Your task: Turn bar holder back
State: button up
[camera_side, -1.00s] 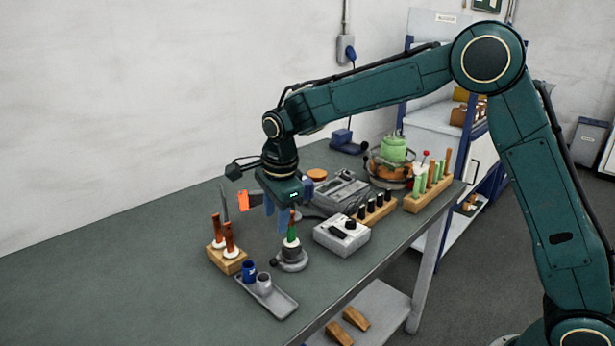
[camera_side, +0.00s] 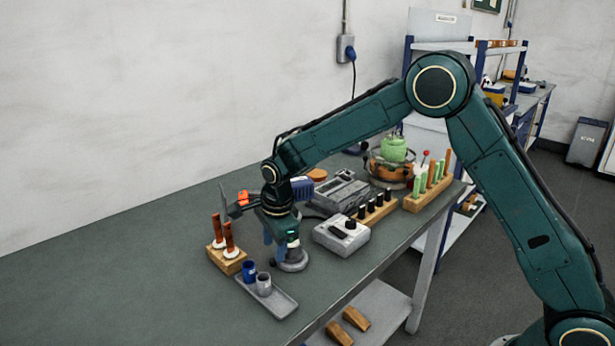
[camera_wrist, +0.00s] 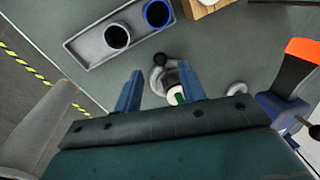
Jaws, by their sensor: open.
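The bar holder (camera_side: 292,261), a round grey stand, sits on the bench. Its green bar with a copper-brown top, seen earlier, is now mostly hidden by my gripper in the side view. In the wrist view the holder (camera_wrist: 158,82) shows with a small dark knob at its edge, and a white and green piece (camera_wrist: 177,96) stands on it. My gripper (camera_side: 275,245) is low over the holder, with its blue fingers pointing down. In the wrist view the open fingers (camera_wrist: 160,76) are on either side of the holder. I cannot tell whether either finger touches it.
A wooden block with copper-coloured bars (camera_side: 228,258) and a grey tray (camera_side: 278,304) with a blue and a grey cup stand close by on the left and front. A grey box with a black knob (camera_side: 341,236) is close on the right. The bench's left part is clear.

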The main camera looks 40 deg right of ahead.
aim_at(273, 260)
jog(key=shift+w+d+f, duration=0.1)
jog(key=shift+w+f, duration=0.1)
jog(key=shift+f, duration=0.95)
jog(key=shift+w+f, duration=0.2)
jog(key=shift+f, duration=0.9)
grip_shut()
